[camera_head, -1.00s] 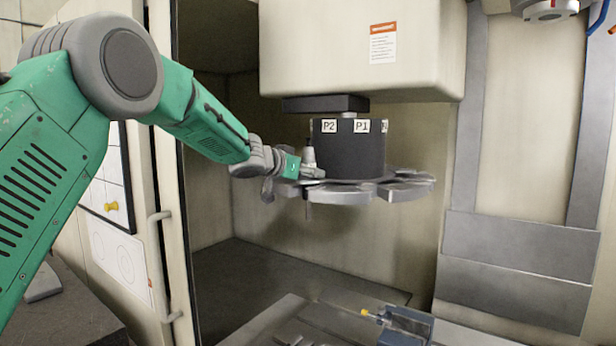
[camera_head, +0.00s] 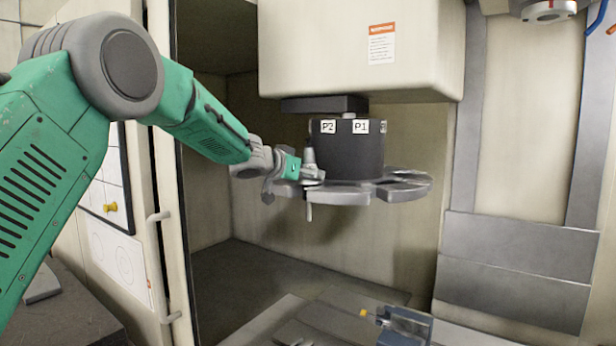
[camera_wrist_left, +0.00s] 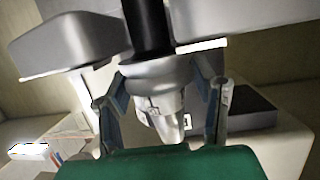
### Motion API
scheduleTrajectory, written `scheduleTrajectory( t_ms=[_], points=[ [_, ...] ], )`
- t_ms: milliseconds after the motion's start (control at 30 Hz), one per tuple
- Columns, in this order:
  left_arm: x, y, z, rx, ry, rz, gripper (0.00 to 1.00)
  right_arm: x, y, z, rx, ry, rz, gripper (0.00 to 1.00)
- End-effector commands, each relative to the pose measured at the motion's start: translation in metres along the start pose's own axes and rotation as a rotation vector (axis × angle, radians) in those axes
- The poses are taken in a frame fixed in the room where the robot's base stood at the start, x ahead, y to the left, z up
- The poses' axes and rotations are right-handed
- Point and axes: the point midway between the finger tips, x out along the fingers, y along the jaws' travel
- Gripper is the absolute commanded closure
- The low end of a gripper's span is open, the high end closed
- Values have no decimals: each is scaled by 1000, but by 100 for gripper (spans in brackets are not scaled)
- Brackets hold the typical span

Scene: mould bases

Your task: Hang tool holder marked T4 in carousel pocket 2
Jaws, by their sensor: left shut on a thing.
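My left gripper (camera_head: 300,172) is shut on a grey tool holder (camera_head: 310,158) at the left edge of the carousel plate (camera_head: 345,194), below the pocket label P2 (camera_head: 328,126). The holder stands about upright, its taper up and a thin shank hanging below the plate. In the left wrist view the fingers (camera_wrist_left: 163,100) flank the holder (camera_wrist_left: 160,82). Its dark shank (camera_wrist_left: 148,25) lies between two grey carousel pieces (camera_wrist_left: 70,42). The holder's marking is too small to read. I cannot tell whether the holder is fully seated. My right gripper is not in view.
The carousel drum (camera_head: 346,153) hangs under a large cream housing (camera_head: 362,50). A door frame with a handle (camera_head: 160,240) stands close to my left arm. A small vise (camera_head: 404,325) sits on the machine bed at the bottom. Open space lies below the carousel.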

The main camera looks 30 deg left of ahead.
Motion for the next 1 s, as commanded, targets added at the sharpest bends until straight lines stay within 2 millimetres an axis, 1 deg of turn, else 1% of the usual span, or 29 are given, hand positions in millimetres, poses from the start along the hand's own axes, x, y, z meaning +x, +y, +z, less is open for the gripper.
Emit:
scheduleTrajectory(
  t_ms=[33, 1000],
  points=[
    [-1, 1, -5, 1, 8, 1, 100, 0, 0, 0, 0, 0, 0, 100],
    [2, 1, 4, 1, 7, 1, 100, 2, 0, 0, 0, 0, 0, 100]
  ],
)
